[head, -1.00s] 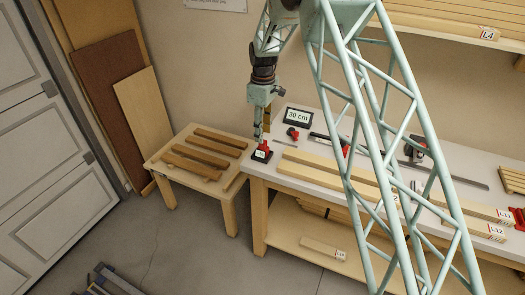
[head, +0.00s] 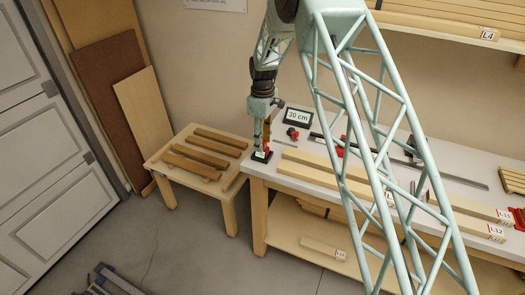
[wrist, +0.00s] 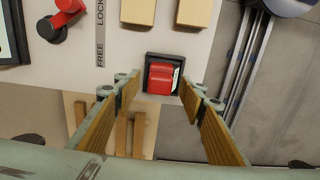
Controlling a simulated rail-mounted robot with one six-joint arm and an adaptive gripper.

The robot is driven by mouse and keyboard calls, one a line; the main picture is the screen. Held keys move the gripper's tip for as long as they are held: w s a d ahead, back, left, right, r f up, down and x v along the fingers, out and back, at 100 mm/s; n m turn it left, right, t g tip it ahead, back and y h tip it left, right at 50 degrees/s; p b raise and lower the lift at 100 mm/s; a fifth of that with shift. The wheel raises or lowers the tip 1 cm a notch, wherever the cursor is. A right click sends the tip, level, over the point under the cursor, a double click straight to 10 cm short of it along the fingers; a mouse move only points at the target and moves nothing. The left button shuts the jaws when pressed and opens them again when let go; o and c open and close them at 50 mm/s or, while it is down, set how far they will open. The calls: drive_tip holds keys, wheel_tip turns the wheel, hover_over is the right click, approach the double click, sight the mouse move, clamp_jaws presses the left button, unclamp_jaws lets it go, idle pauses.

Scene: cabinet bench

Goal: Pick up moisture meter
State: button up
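The moisture meter (wrist: 161,79) is a red device in a black square holder at the near left corner of the bench. In the head view the meter (head: 259,154) is partly hidden by my gripper (head: 265,141), which points down just above it. In the wrist view my gripper (wrist: 160,92) is open, with a wood-coloured pad on each finger. The meter shows in the gap between the fingertips, and I see no finger closed on it. How far the fingertips reach down beside it cannot be told.
A low wooden table (head: 180,181) with several brown strips adjoins on the left.

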drive_tip(key=shift+f, duration=0.2)
drive_tip(key=shift+c, duration=0.4)
drive_tip(key=c, duration=0.9)
drive_tip(key=shift+c, duration=0.2)
drive_tip(key=shift+r, duration=0.2)
drive_tip(key=shift+r, duration=1.6)
drive_tip(key=s+d, duration=0.3)
drive_tip(key=s, duration=0.4)
drive_tip(key=s+d+r+b, duration=0.1)
drive_tip(key=s+d, duration=0.2)
drive_tip(key=s, duration=0.4)
drive_tip(key=shift+s+d+r, duration=0.2)
drive_tip(key=shift+s, duration=0.1)
drive_tip(key=shift+o, duration=0.7)
